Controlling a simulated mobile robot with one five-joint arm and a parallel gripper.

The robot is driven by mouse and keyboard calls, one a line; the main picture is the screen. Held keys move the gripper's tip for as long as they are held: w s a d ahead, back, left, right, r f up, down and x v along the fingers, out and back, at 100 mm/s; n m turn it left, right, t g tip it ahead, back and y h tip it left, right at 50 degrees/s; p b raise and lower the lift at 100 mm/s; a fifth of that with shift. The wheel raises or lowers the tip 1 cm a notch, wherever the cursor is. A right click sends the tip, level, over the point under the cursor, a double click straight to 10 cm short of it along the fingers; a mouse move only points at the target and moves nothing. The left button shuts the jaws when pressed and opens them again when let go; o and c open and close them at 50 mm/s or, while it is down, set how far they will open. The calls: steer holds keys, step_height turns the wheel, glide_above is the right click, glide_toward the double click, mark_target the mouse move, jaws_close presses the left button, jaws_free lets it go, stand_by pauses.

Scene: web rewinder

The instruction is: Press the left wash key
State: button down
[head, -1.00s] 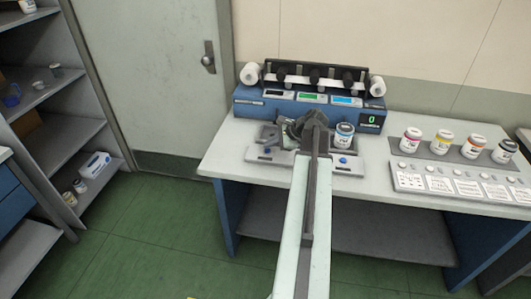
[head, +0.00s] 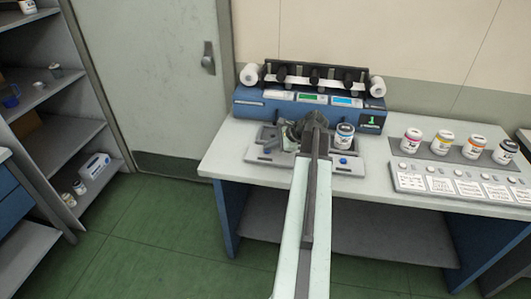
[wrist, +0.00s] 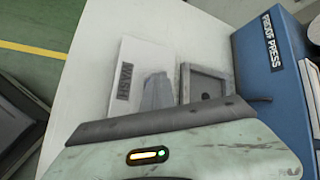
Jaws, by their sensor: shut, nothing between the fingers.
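In the wrist view this white plate, marked WASH (wrist: 128,62), lies flat on the table. My gripper (head: 290,137) is shut and empty, low by the plate's right side in the head view. In the wrist view its grey finger (wrist: 157,92) overlaps the plate and the key is hidden. I cannot tell whether it touches the key.
A lit green "1" shows on the machine's display (head: 371,120). A grey square tray (wrist: 184,82) sits beside the plate. Several jars stand farther right.

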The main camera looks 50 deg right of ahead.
mark_target(269, 151)
steer(key=shift+r+p, duration=0.75)
steer(key=shift+p, duration=0.05)
step_height(269, 151, up, 5)
steer(key=p, duration=0.5)
steer(key=shift+r, duration=0.1)
steer(key=shift+w, duration=0.1)
stand_by(0.4)
